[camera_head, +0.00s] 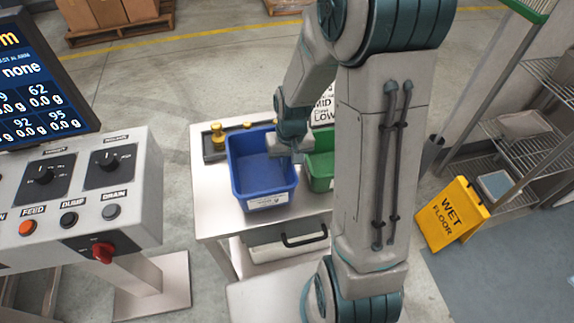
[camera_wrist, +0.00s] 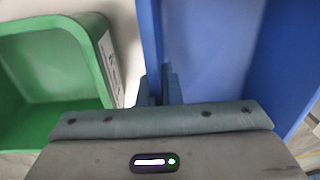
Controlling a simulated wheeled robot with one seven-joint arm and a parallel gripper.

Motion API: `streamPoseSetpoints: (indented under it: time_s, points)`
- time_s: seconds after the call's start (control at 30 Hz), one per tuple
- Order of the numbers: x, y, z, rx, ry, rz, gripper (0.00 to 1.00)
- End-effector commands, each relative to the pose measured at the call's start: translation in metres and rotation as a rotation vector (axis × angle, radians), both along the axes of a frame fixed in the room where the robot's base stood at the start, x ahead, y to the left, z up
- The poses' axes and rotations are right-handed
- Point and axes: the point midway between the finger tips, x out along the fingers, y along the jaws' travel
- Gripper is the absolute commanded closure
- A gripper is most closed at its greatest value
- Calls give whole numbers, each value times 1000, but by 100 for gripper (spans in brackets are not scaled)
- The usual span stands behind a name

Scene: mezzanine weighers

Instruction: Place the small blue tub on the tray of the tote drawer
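The small blue tub (camera_head: 258,160) is upright over the light table top (camera_head: 213,205) in the head view; whether its base touches the top is unclear. It has a white label on its front. My gripper (camera_head: 290,150) is at the tub's right wall. In the wrist view, the fingers (camera_wrist: 160,86) are close together with the blue wall (camera_wrist: 150,40) between them, so the gripper looks shut on that wall. A drawer (camera_head: 285,243) with a black handle is under the table top; its inside is mostly hidden.
A green tub (camera_head: 320,170) stands just right of the blue one, partly behind my arm. Brass weights (camera_head: 217,133) stand on a dark base behind. A control console (camera_head: 85,185) is at left. A yellow wet-floor sign (camera_head: 452,213) and wire shelves (camera_head: 515,140) are at right.

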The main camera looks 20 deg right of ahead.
Motion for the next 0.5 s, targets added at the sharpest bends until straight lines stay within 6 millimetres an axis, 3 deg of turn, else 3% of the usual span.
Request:
streamPoseSetpoints:
  time_s: [0.13, 0.5]
  points:
    - [-1, 0, -15, 0, 3, 0, 100]
    - [0, 0, -19, 0, -1, 0, 100]
